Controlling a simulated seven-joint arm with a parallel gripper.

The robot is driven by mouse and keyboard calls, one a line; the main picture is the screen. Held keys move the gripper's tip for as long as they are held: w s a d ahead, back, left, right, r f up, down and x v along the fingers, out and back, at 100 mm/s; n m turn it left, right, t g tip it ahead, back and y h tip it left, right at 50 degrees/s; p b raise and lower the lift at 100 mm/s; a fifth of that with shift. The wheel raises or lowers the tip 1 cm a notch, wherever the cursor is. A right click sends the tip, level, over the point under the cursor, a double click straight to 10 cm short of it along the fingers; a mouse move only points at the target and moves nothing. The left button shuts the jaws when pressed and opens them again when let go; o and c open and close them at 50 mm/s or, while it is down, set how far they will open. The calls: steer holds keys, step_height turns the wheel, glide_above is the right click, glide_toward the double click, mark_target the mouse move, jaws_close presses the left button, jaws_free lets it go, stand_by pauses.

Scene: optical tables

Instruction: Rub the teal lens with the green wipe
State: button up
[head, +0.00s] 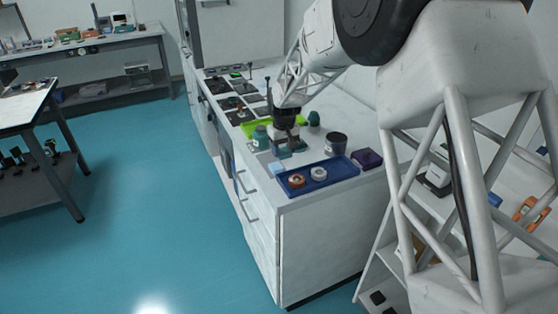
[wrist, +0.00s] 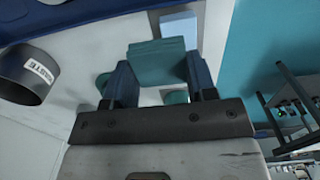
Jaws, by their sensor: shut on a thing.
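My gripper (wrist: 160,82) is shut on a teal-green block-like piece, which looks like the green wipe (wrist: 157,62); its far end sticks out past the fingertips. In the head view my gripper (head: 287,143) is low over the white bench, between a teal jar-like thing (head: 260,138) and a dark cup. I cannot pick out the teal lens for certain. Teal round parts show behind the fingers in the wrist view, one between them (wrist: 176,97) and one at the left finger (wrist: 103,80), both partly hidden. Whether the wipe touches anything is unclear.
A blue tray (head: 335,169) with two ring-like pieces lies at the bench's front edge. A light blue block (head: 275,168) sits beside it. The cup marked WASTE (wrist: 28,75) and a purple box (head: 366,158) stand to the right.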

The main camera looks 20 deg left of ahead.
steer(key=w+d+r, duration=0.2)
steer(key=w+r, duration=0.1)
steer(key=w, duration=1.4)
steer(key=shift+w, duration=0.35)
